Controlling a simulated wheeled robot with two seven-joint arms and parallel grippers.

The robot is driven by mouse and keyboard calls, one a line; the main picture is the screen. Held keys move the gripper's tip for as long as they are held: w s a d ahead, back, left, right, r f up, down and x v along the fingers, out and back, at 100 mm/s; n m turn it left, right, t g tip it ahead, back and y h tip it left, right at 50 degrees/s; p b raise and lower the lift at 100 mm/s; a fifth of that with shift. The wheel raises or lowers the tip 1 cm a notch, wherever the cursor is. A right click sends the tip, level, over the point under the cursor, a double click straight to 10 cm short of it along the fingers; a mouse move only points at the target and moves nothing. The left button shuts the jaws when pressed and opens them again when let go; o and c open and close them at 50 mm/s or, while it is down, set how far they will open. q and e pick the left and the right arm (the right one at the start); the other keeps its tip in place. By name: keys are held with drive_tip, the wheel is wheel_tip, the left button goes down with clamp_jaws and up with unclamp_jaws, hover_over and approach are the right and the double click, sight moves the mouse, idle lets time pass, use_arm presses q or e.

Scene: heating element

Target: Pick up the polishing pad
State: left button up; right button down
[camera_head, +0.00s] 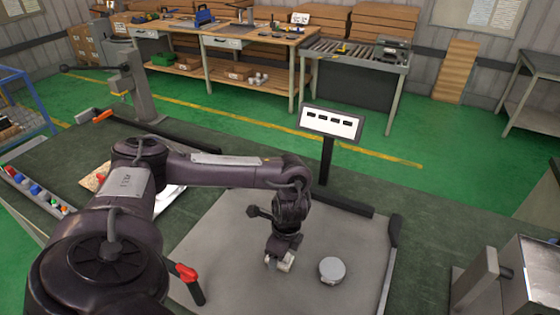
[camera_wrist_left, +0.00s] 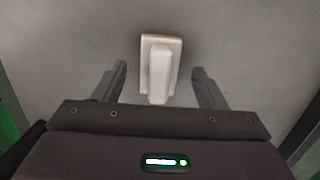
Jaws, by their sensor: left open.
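A pale, off-white block with a raised bar along its middle, which looks like the polishing pad (camera_wrist_left: 160,60), lies on the grey mat (camera_head: 222,235). In the left wrist view it sits between the two fingers of my left gripper (camera_wrist_left: 160,75), with a gap on each side. In the head view the pad (camera_head: 287,263) shows partly behind the left gripper (camera_head: 277,256), which points down at it. My left gripper is open and holds nothing. My right gripper is not in view.
A round grey disc (camera_head: 332,270) lies just right of the pad. A white panel on a black post (camera_head: 331,123) stands behind. A red-handled lever (camera_head: 188,275) is at the mat's left. A metal machine (camera_head: 520,280) stands at the right.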

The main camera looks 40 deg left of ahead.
use_arm(q)
drive_tip(key=shift+a+f, duration=0.1)
drive_tip(key=shift+f, duration=0.6)
drive_tip(key=c, duration=1.1)
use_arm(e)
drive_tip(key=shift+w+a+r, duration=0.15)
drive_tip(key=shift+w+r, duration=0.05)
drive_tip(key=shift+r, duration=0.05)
